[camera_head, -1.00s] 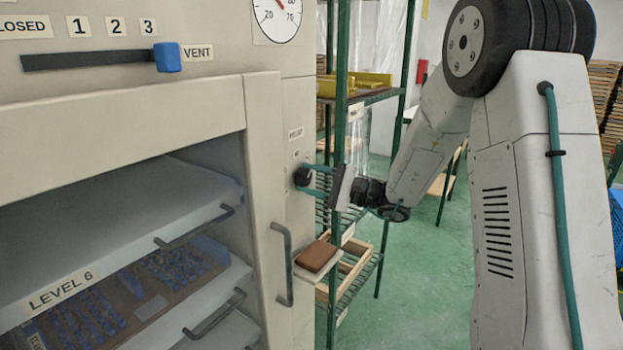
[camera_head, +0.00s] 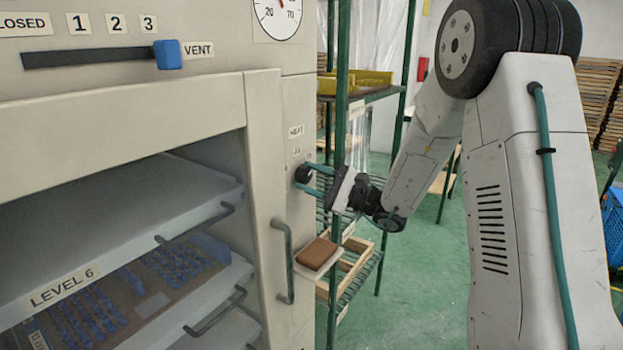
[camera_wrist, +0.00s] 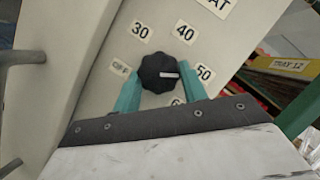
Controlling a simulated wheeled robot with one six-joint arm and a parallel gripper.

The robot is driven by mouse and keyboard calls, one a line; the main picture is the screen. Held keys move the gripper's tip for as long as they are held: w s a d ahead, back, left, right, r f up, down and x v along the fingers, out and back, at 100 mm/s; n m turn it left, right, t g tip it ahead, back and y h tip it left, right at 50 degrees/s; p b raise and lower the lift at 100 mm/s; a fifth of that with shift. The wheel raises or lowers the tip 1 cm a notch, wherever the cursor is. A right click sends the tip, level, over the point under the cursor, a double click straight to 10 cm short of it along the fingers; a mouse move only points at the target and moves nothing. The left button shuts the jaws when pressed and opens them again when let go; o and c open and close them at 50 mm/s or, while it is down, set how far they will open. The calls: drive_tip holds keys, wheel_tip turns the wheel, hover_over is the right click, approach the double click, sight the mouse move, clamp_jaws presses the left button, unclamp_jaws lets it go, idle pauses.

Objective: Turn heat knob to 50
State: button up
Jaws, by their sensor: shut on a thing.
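The heat knob (camera_wrist: 160,70) is black and ridged, on the side panel of the cabinet, and its white mark points right, toward the "50" label (camera_wrist: 204,74). Labels "30" (camera_wrist: 141,30) and "40" (camera_wrist: 185,31) are above it, and "OFF" (camera_wrist: 121,68) is at its left. My gripper (camera_wrist: 160,88) has a teal finger on each side of the knob and is shut on it. In the head view the knob (camera_head: 303,173) is small and dark, with my gripper (camera_head: 314,178) reaching it from the right.
A door handle (camera_head: 283,262) stands out below the knob. A green shelf rack (camera_head: 340,120) stands close behind. The cabinet front shows trays and a blue vent slider (camera_head: 167,54).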

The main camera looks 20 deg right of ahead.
drive_tip(key=o, duration=1)
drive_tip(key=shift+d, duration=0.1)
drive_tip(key=v, duration=0.7)
drive_tip(key=shift+s+d+f, duration=0.1)
drive_tip(key=shift+s+d, duration=0.1)
drive_tip(key=shift+d, duration=0.1)
